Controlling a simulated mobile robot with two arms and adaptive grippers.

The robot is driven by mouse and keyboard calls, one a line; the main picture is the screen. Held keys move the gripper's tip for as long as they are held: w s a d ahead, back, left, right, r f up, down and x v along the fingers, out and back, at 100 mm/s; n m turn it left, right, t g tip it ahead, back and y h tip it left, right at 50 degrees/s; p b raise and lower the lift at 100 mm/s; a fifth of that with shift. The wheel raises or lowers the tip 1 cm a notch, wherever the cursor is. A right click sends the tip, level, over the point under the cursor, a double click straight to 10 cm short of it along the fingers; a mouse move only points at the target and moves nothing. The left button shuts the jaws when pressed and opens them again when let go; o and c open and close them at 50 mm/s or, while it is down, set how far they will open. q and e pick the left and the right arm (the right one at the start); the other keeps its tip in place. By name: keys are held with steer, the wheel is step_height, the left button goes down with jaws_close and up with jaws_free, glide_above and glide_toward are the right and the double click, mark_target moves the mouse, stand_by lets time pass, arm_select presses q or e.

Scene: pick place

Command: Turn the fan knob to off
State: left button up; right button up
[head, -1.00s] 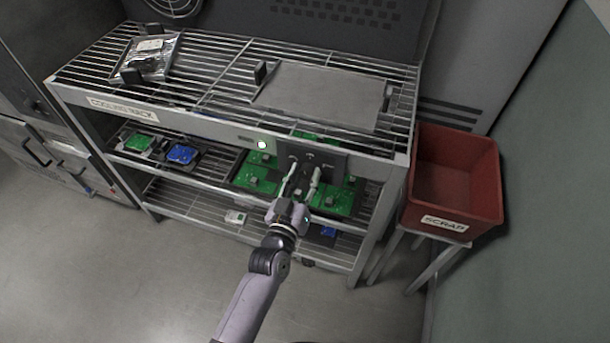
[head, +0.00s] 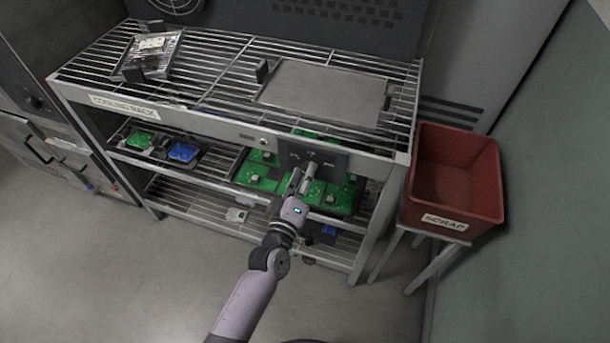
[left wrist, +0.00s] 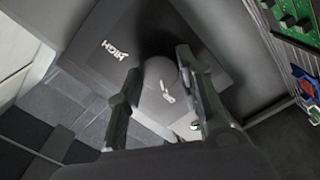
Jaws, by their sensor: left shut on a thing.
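The dark fan control panel (head: 330,158) is on the front edge of the cooling rack. My left gripper (head: 303,176) is at the panel, shut on the fan knob. In the left wrist view the round dark knob (left wrist: 160,80) sits between the two fingers of the left gripper (left wrist: 158,62), with a small pale mark beside it. The panel (left wrist: 100,82) shows the word HIGH, turned over in the picture. The knob is largely hidden by the gripper in the head view. The lamp (head: 263,142) left of the panel looks unlit. My right gripper is out of view.
A red scrap bin (head: 455,178) stands at the right. The floor in front is clear.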

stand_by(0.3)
arm_select(q)
steer(key=o, duration=1.1)
steer(key=shift+o, duration=0.2)
steer(key=v, duration=1.2)
